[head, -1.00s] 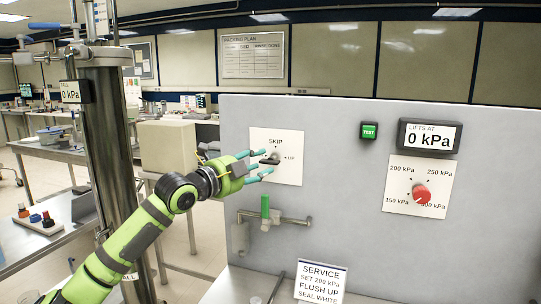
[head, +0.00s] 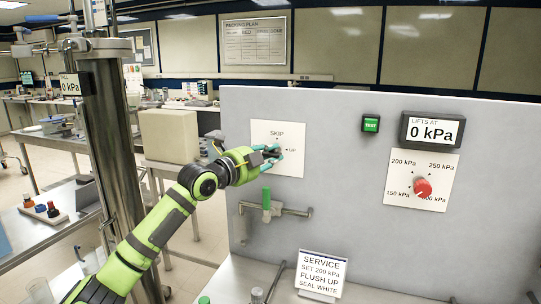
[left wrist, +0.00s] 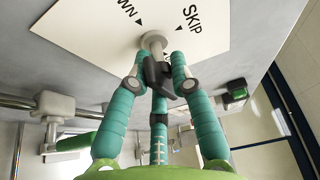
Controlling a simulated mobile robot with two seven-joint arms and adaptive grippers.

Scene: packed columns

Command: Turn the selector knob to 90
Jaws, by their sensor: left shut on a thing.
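The black selector knob (left wrist: 160,75) stands out from a white plate (head: 262,132) marked SKIP and UP in the head view. The left wrist view shows SKIP and part of a word ending in "WN" on that plate, around the knob's pale round base. My left gripper (head: 272,152) is shut on the knob, its teal fingers on either side of it in the left wrist view (left wrist: 156,68). The fingers hide much of the knob, so I cannot tell its exact pointing. No 90 mark is visible. My right gripper is not in view.
A red knob (head: 423,188) sits on a pressure dial plate at right, below a display (head: 432,130) reading 0 kPa. A green TEST button (head: 371,124) is left of the display. A green-handled valve (head: 266,198) and pipe are below my gripper. A SERVICE card (head: 321,275) stands in front.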

